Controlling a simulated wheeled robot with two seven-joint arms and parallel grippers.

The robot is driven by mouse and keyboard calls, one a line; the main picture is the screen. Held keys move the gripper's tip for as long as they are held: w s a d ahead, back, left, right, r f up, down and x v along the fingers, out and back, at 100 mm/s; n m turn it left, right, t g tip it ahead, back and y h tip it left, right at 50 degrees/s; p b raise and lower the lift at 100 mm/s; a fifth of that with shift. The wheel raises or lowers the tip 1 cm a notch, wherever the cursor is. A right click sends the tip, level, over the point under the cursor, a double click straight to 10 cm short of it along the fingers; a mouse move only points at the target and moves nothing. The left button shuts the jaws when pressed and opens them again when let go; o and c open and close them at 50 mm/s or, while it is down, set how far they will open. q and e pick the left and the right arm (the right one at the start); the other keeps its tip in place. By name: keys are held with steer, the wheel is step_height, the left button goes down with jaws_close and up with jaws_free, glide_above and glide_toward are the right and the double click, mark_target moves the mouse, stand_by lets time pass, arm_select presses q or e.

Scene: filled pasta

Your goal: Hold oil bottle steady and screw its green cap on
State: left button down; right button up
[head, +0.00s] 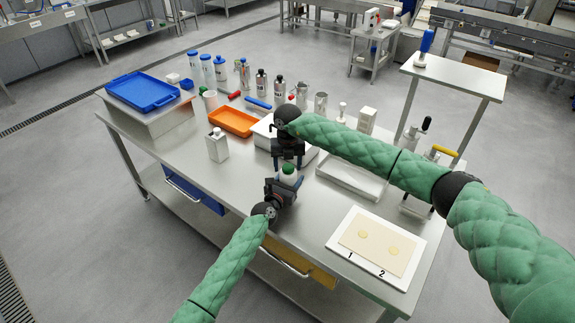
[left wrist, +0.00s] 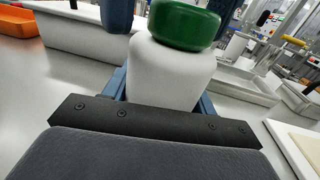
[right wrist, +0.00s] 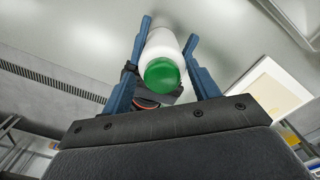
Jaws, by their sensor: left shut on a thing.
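The oil bottle is white and stands upright near the table's front edge in the head view; its body shows large in the left wrist view (left wrist: 172,70). Its green cap (head: 288,169) sits on top and looks slightly tilted in the left wrist view (left wrist: 184,24). My left gripper (head: 284,184) is shut around the bottle's body. My right gripper (head: 288,160) is just above the cap, pointing down. In the right wrist view its open fingers stand on either side of the cap (right wrist: 163,76), with gaps visible. The cap's thread is hidden.
A white numbered board (head: 345,252) lies at the right front. Several bottles line the back, beside a blue tray (head: 141,105). A shallow metal tray (head: 350,181) lies right of my grippers.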

steer(key=shift+r, duration=0.1)
arm_select(q)
steer(key=shift+a, duration=0.1)
arm_select(e)
step_height(320, 180, up, 12)
stand_by(0.6)
arm_select(q)
steer(key=shift+c, duration=2)
jaws_free()
steer(key=shift+s+a+f, duration=0.1)
steer(key=shift+s+a, duration=0.2)
steer(key=shift+s, duration=0.35)
steer(key=shift+b+v, duration=0.8)
steer(key=shift+v, duration=2.3)
arm_select(e)
steer(key=shift+f, duration=0.95)
